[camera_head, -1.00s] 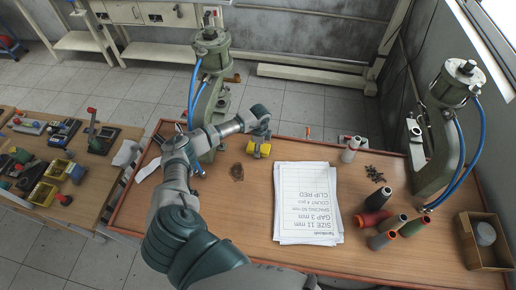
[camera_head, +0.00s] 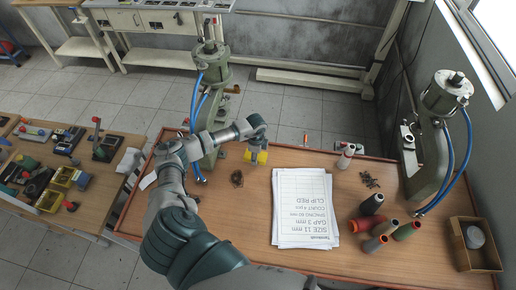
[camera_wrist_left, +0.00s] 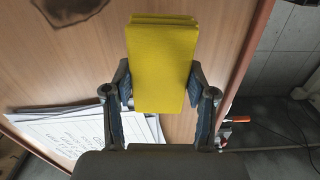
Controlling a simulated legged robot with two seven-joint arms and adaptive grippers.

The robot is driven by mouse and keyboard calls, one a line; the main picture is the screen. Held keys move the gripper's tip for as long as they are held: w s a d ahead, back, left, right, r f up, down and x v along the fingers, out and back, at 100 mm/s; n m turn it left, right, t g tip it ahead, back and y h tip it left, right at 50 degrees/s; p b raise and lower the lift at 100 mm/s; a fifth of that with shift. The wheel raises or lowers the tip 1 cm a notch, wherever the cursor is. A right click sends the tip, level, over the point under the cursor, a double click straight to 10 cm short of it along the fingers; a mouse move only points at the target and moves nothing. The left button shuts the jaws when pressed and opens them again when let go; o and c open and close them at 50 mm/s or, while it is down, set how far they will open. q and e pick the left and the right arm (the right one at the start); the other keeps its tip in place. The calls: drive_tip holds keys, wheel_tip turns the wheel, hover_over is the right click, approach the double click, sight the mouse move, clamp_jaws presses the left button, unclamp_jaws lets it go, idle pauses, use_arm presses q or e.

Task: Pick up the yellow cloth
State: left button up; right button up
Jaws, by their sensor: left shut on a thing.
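The yellow cloth (camera_wrist_left: 163,62) is a folded flat rectangle between the two fingers of my left gripper (camera_wrist_left: 161,90) in the left wrist view. The fingers are shut on its two long sides. In the head view, the cloth (camera_head: 262,157) shows just below my left gripper (camera_head: 254,150), partly hidden by it. Whether the cloth touches the table is hard to tell. My right gripper is not in view.
A paper stack (camera_head: 303,208) lies right of the gripper. A green press (camera_head: 212,95) stands just left, another press (camera_head: 435,140) at right. Several thread spools (camera_head: 371,204) and an open box (camera_head: 474,243) are on the right. A small brown pile (camera_head: 237,179) lies nearby.

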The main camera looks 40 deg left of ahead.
use_arm(q)
drive_tip(key=s+d, duration=0.1)
drive_tip(key=s, duration=0.3)
drive_tip(key=s+d+r, duration=0.1)
drive_tip(key=s+d, duration=0.1)
drive_tip(key=s, duration=0.2)
drive_tip(key=s+d, duration=0.1)
drive_tip(key=s, duration=0.3)
drive_tip(key=shift+s+d+r+b, duration=0.15)
drive_tip(key=shift+s+b, duration=0.05)
drive_tip(key=shift+b, duration=0.1)
drive_tip(key=o, duration=0.5)
drive_tip(key=shift+c, duration=0.2)
drive_tip(key=c, duration=0.3)
drive_tip(key=shift+s, duration=0.1)
